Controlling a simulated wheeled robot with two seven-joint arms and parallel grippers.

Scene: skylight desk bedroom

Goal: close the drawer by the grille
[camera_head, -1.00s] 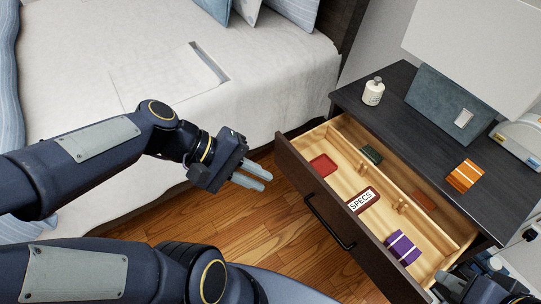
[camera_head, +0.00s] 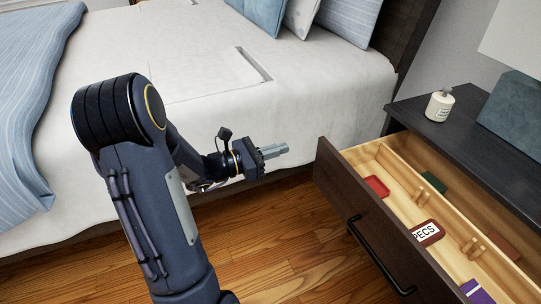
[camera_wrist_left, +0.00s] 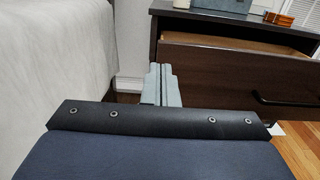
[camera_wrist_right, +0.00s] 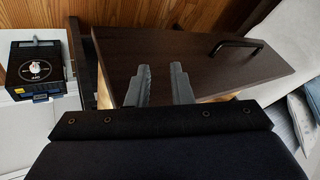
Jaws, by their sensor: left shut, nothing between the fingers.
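The dark-fronted drawer (camera_head: 350,205) of the nightstand stands open at the right, with its black bar handle (camera_head: 380,255) on the front. In the left wrist view the drawer front (camera_wrist_left: 215,68) and its pale inside edge show ahead. My left gripper (camera_head: 282,150) is shut and empty, left of the drawer's near-left corner and apart from it, fingers pointing right. My right gripper (camera_wrist_right: 161,85) is outside the head view; in its wrist view the fingers are apart, with the drawer front (camera_wrist_right: 200,62) beyond them. I cannot tell whether they touch it.
The drawer holds a red item (camera_head: 377,186), a green one (camera_head: 433,183), a SPECS label (camera_head: 428,233) and a purple item (camera_head: 476,292). A white bottle (camera_head: 439,106) stands on the nightstand top (camera_head: 465,130). The bed (camera_head: 310,100) is behind my left gripper. Wood floor (camera_head: 290,245) is clear before the drawer.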

